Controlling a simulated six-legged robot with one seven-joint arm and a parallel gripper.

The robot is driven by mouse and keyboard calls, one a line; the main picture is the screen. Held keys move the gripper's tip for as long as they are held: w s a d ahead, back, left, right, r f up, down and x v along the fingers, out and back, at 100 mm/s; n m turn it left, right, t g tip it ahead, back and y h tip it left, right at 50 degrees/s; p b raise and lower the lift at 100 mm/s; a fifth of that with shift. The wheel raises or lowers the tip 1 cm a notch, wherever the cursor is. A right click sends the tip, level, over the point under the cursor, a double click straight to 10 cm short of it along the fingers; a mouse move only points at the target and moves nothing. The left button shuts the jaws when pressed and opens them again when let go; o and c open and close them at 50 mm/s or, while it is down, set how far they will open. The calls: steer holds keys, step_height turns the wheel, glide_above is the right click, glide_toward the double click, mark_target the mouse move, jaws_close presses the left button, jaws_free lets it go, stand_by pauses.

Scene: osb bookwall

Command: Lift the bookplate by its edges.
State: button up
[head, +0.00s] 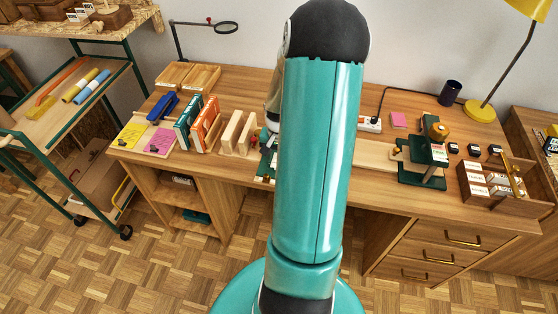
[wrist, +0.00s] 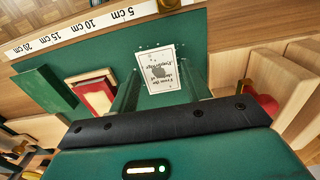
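The bookplate (wrist: 158,68) is a small white card with dark print and a picture. In the wrist view it lies on a dark green board (wrist: 105,45) with a centimetre scale along its edge. My gripper (wrist: 161,92) is open, its two green fingers apart near the card's left and right sides. I cannot tell whether either finger touches the card. In the head view my arm hides the bookplate and most of the gripper; only a strip of the green board (head: 267,165) shows.
In the wrist view, a red-and-cream block (wrist: 95,96) and a green block (wrist: 45,88) stand left of the fingers. Light wooden pieces (wrist: 285,80) and a red part (wrist: 262,103) are close on the right. A green stand (head: 423,165) is on the desk's right side.

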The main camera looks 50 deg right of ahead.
steer(key=c, duration=0.5)
steer(key=shift+o, duration=0.2)
step_height(320, 180, up, 8)
stand_by(0.9)
stand_by(0.4)
